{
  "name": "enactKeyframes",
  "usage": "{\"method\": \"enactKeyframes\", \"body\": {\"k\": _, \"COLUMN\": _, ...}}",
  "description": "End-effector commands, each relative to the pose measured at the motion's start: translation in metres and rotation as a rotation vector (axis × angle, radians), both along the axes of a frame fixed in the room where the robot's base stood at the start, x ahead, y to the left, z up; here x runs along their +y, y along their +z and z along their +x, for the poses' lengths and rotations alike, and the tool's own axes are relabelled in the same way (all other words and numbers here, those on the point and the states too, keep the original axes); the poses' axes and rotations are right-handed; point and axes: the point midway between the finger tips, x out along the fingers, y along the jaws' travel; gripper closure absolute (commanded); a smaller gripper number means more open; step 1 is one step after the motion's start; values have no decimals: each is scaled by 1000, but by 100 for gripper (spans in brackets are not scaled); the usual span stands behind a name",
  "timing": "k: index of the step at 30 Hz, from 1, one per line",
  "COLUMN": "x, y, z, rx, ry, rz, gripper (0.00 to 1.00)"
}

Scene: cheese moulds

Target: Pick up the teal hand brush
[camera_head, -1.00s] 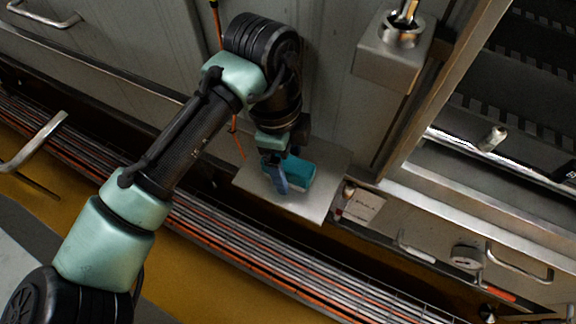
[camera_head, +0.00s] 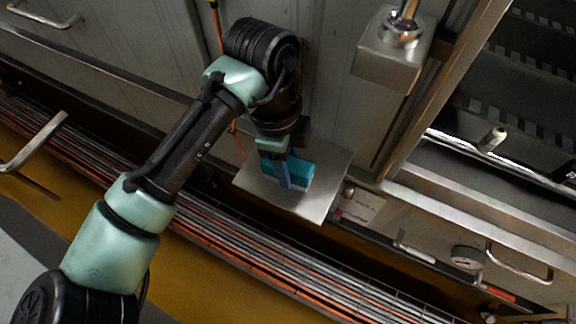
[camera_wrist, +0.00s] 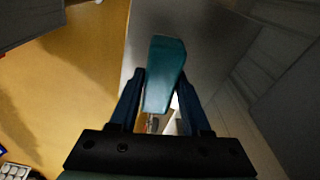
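The teal hand brush (camera_head: 302,174) lies on a small metal shelf (camera_head: 310,206). My gripper (camera_head: 284,182) is down over the shelf, and its blue finger hides part of the brush. In the wrist view the brush (camera_wrist: 165,68) reaches up between the two blue fingers of my gripper (camera_wrist: 161,76). The fingers stand apart on either side of it. The right finger is very close to the brush, and a thin gap shows at the left finger. Whether either finger touches it is hard to tell.
A grey panel wall stands behind the shelf. A metal box (camera_head: 392,60) with a shiny fitting is on the wall at the upper right. Pipes and cables (camera_head: 250,240) run below the shelf. A gauge (camera_head: 466,257) and handles are at the lower right.

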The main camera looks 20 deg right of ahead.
Motion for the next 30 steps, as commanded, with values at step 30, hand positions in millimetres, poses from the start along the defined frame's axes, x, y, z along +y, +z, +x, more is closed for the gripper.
{"method": "enactKeyframes", "body": {"k": 30, "x": -1, "y": 83, "z": 0, "rx": -2, "ry": -2, "rz": -1, "gripper": 100}}
